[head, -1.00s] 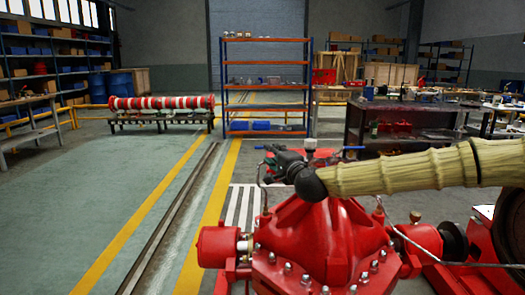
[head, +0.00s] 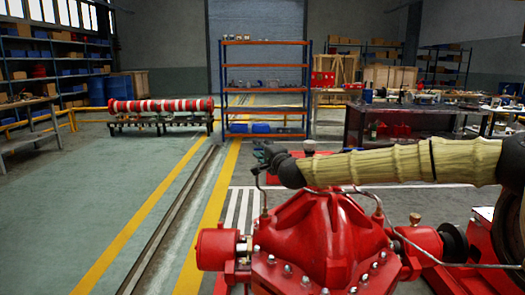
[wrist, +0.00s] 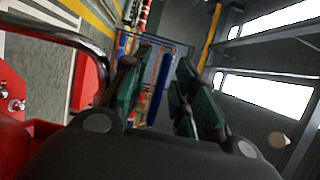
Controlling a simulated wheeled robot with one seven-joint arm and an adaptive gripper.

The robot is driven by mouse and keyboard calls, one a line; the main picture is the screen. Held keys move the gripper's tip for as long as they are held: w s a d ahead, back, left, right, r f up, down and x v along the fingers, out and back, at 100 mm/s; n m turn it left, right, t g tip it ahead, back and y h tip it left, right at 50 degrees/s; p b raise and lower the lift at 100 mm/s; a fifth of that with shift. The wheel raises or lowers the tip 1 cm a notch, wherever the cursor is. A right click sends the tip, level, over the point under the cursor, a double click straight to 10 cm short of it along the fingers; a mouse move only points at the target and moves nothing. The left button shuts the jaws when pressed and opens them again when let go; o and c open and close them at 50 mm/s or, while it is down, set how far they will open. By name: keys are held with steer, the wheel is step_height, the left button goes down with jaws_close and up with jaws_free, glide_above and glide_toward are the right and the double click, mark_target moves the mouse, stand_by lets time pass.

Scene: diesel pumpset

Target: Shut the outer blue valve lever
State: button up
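A blue bar (wrist: 159,88), which looks like a valve lever, shows between my gripper's fingers in the wrist view. Whether it is the outer lever I cannot tell, and I see no clear contact. My gripper (wrist: 155,95) is open, with dark green finger pads on either side of a gap. In the head view my gripper (head: 264,155) is small and dark, above and behind the red pump casing (head: 320,235). No blue lever is clearly visible in the head view; my arm covers the area behind the casing.
A dark curved pipe (wrist: 60,35) and red machine parts (wrist: 88,85) lie close on the left in the wrist view. In the head view, an orange and blue shelf rack (head: 266,90) stands behind, with a workbench (head: 400,120) at right. Open floor (head: 110,185) lies left.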

jaws_close()
steer(key=shift+w+a+h, duration=0.1)
steer(key=shift+h, duration=0.2)
steer(key=shift+w+r+m+h+p, duration=0.1)
steer(key=shift+m+h+p, duration=0.2)
steer(key=shift+p, duration=0.1)
steer(key=shift+w+d+m+t+h+p, duration=0.2)
steer(key=shift+w+m+h+p, duration=0.25)
steer(key=shift+m+h, duration=0.45)
steer(key=shift+w+d+m+t+h+p, duration=0.1)
steer(key=shift+w+m+t+h+p, duration=0.25)
steer(key=shift+h, duration=0.9)
steer(key=shift+w+d+m+t+h+p, duration=0.15)
steer(key=shift+w+m+h+p, duration=0.3)
steer(key=shift+m+h, duration=0.5)
